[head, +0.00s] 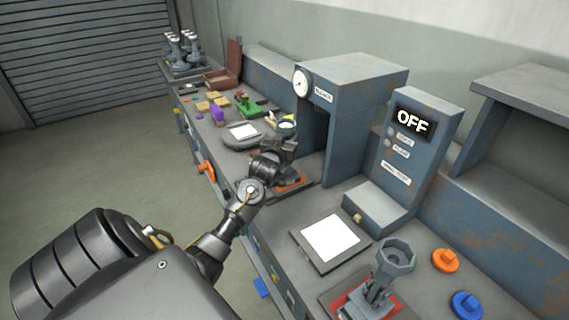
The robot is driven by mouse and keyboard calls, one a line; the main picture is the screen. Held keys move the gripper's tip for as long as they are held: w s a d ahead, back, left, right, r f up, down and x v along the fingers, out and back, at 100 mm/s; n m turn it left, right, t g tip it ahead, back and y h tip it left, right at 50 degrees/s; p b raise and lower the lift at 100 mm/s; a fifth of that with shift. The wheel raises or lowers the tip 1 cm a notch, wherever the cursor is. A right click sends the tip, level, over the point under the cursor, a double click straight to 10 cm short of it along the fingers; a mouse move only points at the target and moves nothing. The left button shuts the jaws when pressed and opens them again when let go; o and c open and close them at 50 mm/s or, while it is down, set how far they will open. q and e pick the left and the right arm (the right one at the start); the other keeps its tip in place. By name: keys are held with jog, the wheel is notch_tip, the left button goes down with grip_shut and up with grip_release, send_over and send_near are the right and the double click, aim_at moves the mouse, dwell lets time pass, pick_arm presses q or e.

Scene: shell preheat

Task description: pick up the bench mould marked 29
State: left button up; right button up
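My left arm reaches in from the left, and its dark gripper (280,150) is over the bench beside the blue press, above an orange-red pad (296,185). Its fingers blend together, so I cannot tell whether they are open or shut. A round dark piece with a pale top (287,125) shows just beyond the gripper; whether they touch is unclear. A grey mould-like piece with an octagonal cup (396,254) stands on a red pad at the front. Several similar grey pieces (184,50) stand at the far end. No number 29 is readable. My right gripper is not in view.
A white-topped plate (330,240) lies in front. Orange (445,260) and blue (466,304) knobs are at right. Small coloured blocks (218,113) lie farther back.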

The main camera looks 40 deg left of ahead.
pick_arm(q)
grip_shut()
jog(key=shift+r, duration=0.1)
jog(key=shift+r, duration=0.1)
